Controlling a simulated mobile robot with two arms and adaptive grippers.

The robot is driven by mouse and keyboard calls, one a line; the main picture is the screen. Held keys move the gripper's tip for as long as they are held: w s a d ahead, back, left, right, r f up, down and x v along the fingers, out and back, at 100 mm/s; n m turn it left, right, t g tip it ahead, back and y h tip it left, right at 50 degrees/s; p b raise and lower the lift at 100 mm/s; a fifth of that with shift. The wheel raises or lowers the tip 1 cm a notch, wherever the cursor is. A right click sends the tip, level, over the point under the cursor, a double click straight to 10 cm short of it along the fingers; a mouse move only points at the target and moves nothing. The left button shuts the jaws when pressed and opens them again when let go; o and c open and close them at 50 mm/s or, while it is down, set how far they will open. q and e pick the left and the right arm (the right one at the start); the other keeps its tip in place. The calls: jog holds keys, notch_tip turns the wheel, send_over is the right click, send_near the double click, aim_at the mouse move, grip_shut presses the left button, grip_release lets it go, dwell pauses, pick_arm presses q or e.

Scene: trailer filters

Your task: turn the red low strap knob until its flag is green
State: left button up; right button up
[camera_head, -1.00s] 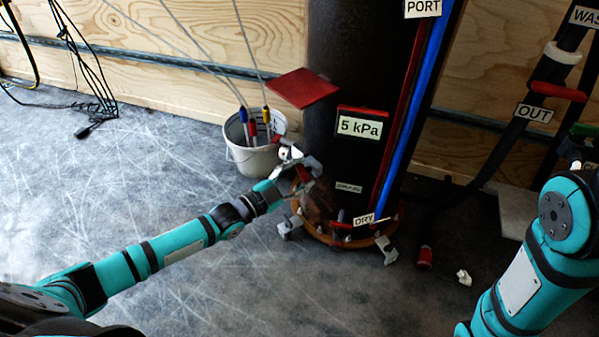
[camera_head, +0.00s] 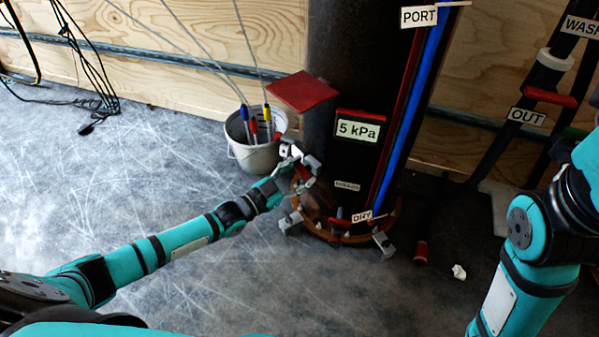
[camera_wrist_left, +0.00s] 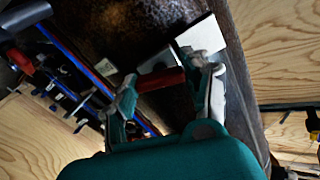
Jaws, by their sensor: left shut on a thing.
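My left gripper (camera_head: 303,167) is low on the left side of the dark upright cylinder (camera_head: 335,110), just above its orange-brown base ring (camera_head: 315,225). In the left wrist view, its two fingers (camera_wrist_left: 165,90) are shut on a red bar-shaped knob (camera_wrist_left: 160,80). In the head view the fingers mostly hide this knob, with a little red showing. A red square plate (camera_head: 302,91) sticks out from the cylinder above the gripper; I cannot tell whether it is the knob's flag. A pale square plate (camera_wrist_left: 202,36) shows beyond the fingers in the wrist view. My right gripper is out of view.
A grey bucket (camera_head: 255,150) with colour-tipped cables stands close behind the left gripper. A "5 kPa" display (camera_head: 359,130) and red and blue pipes (camera_head: 415,100) are on the cylinder. The floor at left is clear.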

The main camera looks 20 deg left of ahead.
pick_arm(q)
jog(key=shift+f, duration=0.1)
jog(key=o, duration=1.2)
jog(key=shift+c, duration=0.2)
jog(key=v, duration=1.2)
jog(key=shift+s, duration=0.1)
